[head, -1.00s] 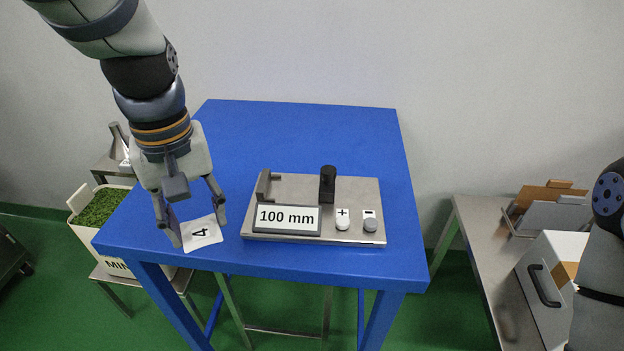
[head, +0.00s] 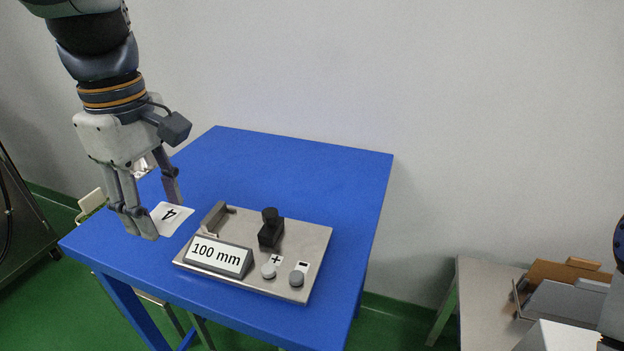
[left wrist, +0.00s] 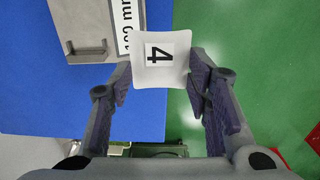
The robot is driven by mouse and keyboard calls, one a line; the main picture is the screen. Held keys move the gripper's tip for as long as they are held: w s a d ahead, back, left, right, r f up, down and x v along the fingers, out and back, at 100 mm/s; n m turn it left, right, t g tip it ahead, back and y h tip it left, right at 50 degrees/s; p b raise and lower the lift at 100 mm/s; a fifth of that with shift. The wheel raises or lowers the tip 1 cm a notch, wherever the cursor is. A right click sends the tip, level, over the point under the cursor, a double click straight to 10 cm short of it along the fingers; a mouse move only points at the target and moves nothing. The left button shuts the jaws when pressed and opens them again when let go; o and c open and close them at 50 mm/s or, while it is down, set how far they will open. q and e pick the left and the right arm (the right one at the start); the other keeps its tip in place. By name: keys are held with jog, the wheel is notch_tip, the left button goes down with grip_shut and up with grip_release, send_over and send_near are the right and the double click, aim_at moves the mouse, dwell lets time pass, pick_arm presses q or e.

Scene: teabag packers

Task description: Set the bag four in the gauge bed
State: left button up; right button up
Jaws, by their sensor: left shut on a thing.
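Bag four is a white square packet with a black 4 (head: 170,217). It also shows in the left wrist view (left wrist: 161,72), between the two fingers. My left gripper (head: 164,219) is shut on it, left of the gauge. The gauge (head: 311,245) is a metal plate on the blue table. It has a fixed upright jaw (head: 215,216), a black sliding block (head: 270,230), and a display reading 100 mm (head: 217,255). The bed between jaw and block looks empty. In the left wrist view, part of the gauge plate (left wrist: 75,15) shows at upper left. My right gripper is out of view.
The blue table (head: 320,170) is clear behind the gauge. Two round knobs, one marked plus (head: 268,271), sit on the gauge front. A side table (head: 480,290) at right holds folders (head: 565,300). Green floor lies below.

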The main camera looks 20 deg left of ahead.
pick_arm(q)
jog(key=shift+w+d+f, duration=0.1)
jog(key=shift+w, duration=0.1)
jog(key=w+d+f, duration=0.1)
jog(key=w+f, duration=0.4)
jog(key=w, duration=0.4)
jog(key=b, duration=0.1)
send_over(235, 226)
jog(key=f, duration=0.2)
jog(key=s+f, duration=0.1)
jog(key=f, duration=0.3)
jog(key=w+f, duration=0.1)
jog(key=f, duration=0.1)
jog(key=shift+r, duration=0.1)
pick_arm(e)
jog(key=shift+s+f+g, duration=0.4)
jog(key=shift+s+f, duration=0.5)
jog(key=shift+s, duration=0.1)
pick_arm(q)
jog(key=shift+f, duration=0.25)
